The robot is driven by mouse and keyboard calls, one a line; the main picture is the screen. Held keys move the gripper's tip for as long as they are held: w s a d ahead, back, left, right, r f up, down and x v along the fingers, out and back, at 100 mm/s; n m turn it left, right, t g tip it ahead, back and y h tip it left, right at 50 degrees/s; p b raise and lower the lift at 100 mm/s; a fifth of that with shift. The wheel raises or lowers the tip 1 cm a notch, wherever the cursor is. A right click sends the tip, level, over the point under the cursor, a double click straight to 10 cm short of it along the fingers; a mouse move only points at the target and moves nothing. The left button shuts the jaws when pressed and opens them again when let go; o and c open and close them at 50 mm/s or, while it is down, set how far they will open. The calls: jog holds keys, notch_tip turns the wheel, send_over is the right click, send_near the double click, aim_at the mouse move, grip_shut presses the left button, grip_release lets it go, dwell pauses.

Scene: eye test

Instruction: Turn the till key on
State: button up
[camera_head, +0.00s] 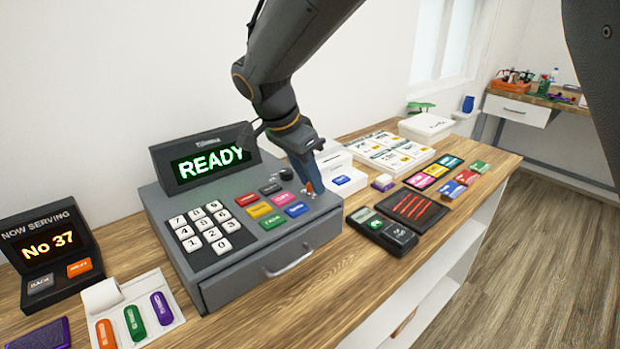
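The grey till (240,262) stands on the wooden counter, its display (210,163) lit with green "READY". My gripper (309,186) points down at the right rear part of the till's top. A small orange-red and pale piece shows at its tips. I cannot tell whether this is the key or part of the gripper, nor whether the fingers are open or shut on something. The key and its lock are not clearly visible; the gripper may hide them. A round dark knob (286,174) sits just left of the gripper.
White number keys (206,229) and coloured buttons (271,221) cover the till's top; its drawer handle (288,262) faces front. A "NOW SERVING" sign (48,246) stands left. A white printer-like box (340,172), a card reader (382,231) and a dark tray (410,208) lie right.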

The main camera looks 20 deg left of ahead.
jog(key=shift+r, duration=0.1)
jog(key=b+v, duration=0.1)
jog(key=v, duration=0.6)
jog(key=shift+s+r+b, duration=0.15)
jog(key=shift+r+b, duration=0.1)
jog(key=shift+b, duration=0.1)
jog(key=w+d+f+n, duration=0.1)
jog(key=d+f, duration=0.2)
jog(key=d, duration=0.4)
jog(key=d+f+n+g, duration=0.1)
jog(key=d+f, duration=0.2)
jog(key=d, duration=0.5)
jog(key=w+d+f+n+g, duration=0.1)
jog(key=d+f, duration=0.2)
jog(key=d, duration=0.4)
jog(key=shift+w+d+f+y, duration=0.15)
jog(key=shift+w+f+y, duration=0.15)
jog(key=shift+w, duration=0.1)
jog(key=s+d+f+n, duration=0.1)
jog(key=s+d+f, duration=0.2)
jog(key=d, duration=0.4)
jog(key=s+d+f+n+y, duration=0.1)
jog(key=s+d+f, duration=0.2)
jog(key=s+d, duration=0.2)
jog(key=s+d+f+n+g, duration=0.1)
jog(key=s+d+f, duration=0.2)
jog(key=d, duration=0.6)
jog(key=shift+s+d+f+y, duration=0.3)
jog(key=shift+s, duration=0.8)
